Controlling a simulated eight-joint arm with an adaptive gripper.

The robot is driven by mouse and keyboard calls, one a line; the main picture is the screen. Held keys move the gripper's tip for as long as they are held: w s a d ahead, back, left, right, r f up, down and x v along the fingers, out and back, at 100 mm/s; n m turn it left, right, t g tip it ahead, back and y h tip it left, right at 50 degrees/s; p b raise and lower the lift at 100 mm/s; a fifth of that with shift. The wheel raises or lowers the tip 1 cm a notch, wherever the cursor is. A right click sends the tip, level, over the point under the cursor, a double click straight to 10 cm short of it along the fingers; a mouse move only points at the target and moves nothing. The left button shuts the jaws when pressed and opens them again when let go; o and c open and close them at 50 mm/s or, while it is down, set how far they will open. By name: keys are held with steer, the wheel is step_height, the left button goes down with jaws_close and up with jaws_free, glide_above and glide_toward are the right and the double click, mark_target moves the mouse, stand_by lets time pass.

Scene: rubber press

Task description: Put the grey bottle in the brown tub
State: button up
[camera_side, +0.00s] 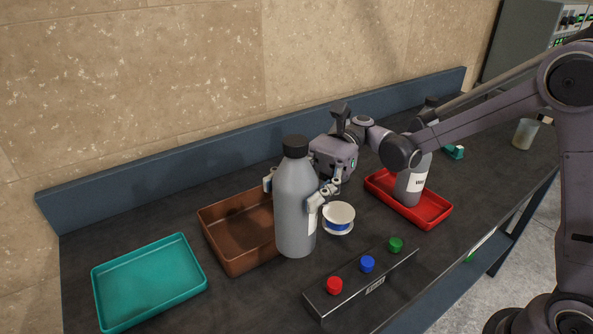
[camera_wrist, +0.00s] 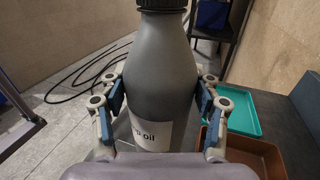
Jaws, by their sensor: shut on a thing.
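A grey bottle (camera_side: 296,205) with a black cap and a white label is upright in my gripper (camera_side: 300,192). In the wrist view the bottle (camera_wrist: 158,75) fills the middle, with the fingers of my gripper (camera_wrist: 160,98) pressed on both its sides. The label there reads partly "oil". The brown tub (camera_side: 222,233) is behind and left of the bottle in the side view, and the bottle covers its right end. In the wrist view the brown tub (camera_wrist: 270,158) is at the lower right. I cannot tell whether the bottle's base touches the table.
A teal tray (camera_side: 150,278) lies left of the tub, empty. A red tray (camera_side: 436,213) holds another grey bottle (camera_side: 411,185). A white and blue round container (camera_side: 338,217) stands right of the held bottle. A button box (camera_side: 345,298) with red, blue and green buttons is in front.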

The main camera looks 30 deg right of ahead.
steer(key=w+d+r+m+t+y, duration=0.1)
steer(key=w+d+m+t, duration=0.4)
steer(key=w+d, duration=0.7)
steer(key=w+a+f+n+t, duration=0.1)
steer(key=w+a+f, duration=0.2)
steer(key=a+f, duration=0.8)
steer(key=shift+a, duration=1)
steer(key=shift+f, duration=0.1)
steer(key=o, duration=1.8)
